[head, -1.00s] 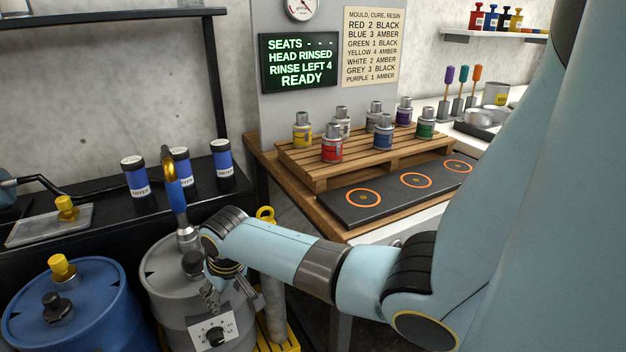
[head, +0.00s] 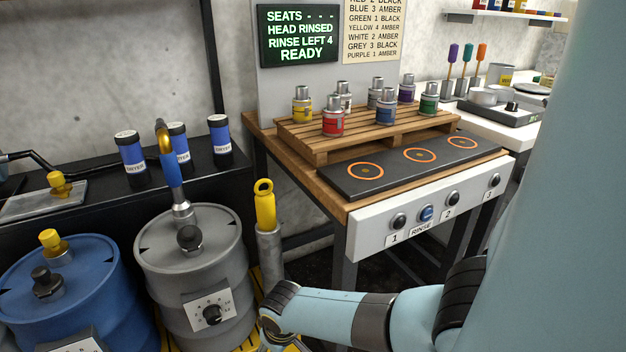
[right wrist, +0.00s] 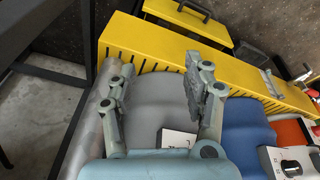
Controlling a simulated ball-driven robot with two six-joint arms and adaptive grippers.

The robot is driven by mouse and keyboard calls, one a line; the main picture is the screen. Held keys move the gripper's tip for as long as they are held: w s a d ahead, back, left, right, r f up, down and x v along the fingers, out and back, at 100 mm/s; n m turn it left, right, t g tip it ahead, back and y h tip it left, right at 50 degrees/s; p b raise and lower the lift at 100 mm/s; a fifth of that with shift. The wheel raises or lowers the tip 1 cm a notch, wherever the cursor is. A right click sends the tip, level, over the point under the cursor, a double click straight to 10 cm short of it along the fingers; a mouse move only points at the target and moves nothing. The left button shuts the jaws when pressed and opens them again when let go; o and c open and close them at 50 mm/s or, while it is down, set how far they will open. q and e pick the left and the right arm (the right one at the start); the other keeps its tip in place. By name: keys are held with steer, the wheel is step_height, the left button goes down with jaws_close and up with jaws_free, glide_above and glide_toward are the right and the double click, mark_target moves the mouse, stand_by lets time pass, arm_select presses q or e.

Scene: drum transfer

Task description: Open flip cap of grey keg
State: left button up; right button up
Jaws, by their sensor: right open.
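The grey keg (head: 226,262) stands at the lower left of the head view, with a dial plate (head: 209,312) on its front. A black cap (head: 189,238) sits on its lid, in front of a pump fitting with a blue and gold handle (head: 172,170). The cap looks closed down on the lid. My right gripper (right wrist: 158,76) is open and empty, low beside the keg's front right. Its fingers are mostly cut off in the head view. The keg's grey side (right wrist: 155,98) shows beyond them in the right wrist view. My left gripper is not in view.
A blue keg (head: 100,300) stands left of the grey one. A grey cylinder with a yellow handle (head: 265,205) stands close on its right. The wooden bench (head: 345,205) with several small bottles is behind. Yellow slatted edging (right wrist: 240,75) borders the kegs.

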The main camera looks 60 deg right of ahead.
steer(key=s+f+b, duration=0.2)
steer(key=s+f, duration=0.7)
steer(key=s, duration=0.1)
steer(key=shift+s+a+f+n+g+b, duration=0.15)
steer(key=shift+a+f+n+g+b, duration=0.15)
steer(key=shift+a+b, duration=0.1)
